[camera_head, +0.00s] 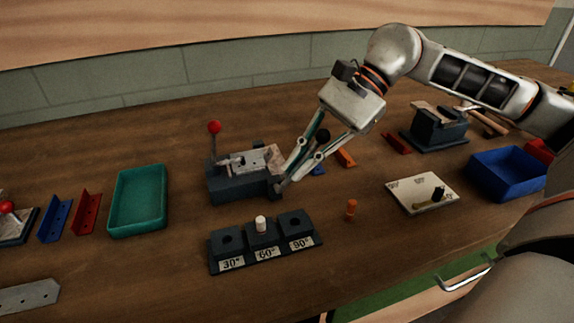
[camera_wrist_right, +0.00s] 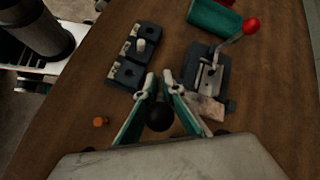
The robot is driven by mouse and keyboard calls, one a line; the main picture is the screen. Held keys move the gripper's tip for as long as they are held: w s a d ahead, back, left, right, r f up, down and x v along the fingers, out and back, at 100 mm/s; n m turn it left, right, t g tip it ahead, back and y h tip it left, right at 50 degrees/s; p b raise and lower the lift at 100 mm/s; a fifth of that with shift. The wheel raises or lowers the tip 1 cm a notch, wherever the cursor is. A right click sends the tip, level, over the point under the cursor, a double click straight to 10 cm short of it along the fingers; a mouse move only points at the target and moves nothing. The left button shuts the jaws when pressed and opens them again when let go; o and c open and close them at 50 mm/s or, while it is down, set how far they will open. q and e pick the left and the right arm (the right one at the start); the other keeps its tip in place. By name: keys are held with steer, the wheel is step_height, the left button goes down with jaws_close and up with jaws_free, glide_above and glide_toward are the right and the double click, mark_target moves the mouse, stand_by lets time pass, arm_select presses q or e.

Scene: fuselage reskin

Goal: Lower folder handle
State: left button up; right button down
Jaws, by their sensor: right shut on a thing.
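The folder (camera_head: 232,183) is a dark block with a metal top on the bench, left of my right gripper in the head view. It also shows in the right wrist view (camera_wrist_right: 208,72). A lever with a red ball (camera_head: 214,127) stands up at its back left. A black ball knob (camera_head: 322,136), apparently the folder handle's end, sits between my right fingers; it also shows in the wrist view (camera_wrist_right: 160,117). My right gripper (camera_head: 283,184) is shut on this handle, its tips by the folder's right end. The handle's rod is mostly hidden by the fingers. My left gripper is not in view.
An angle block rack (camera_head: 265,258) marked 30, 60 and 90 stands in front. A green tray (camera_head: 115,210) is at left. An orange peg (camera_head: 351,210), a pale board (camera_head: 405,190) and a blue bin (camera_head: 490,185) are at right.

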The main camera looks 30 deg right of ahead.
steer(key=shift+s+d+f+y+b, duration=0.1)
steer(key=shift+d+f+y+b, duration=0.1)
steer(key=shift+y+b, duration=0.35)
steer(key=c, duration=2.2)
jaws_free()
steer(key=shift+o, duration=0.2)
steer(key=v, duration=1.2)
steer(key=shift+s, duration=0.1)
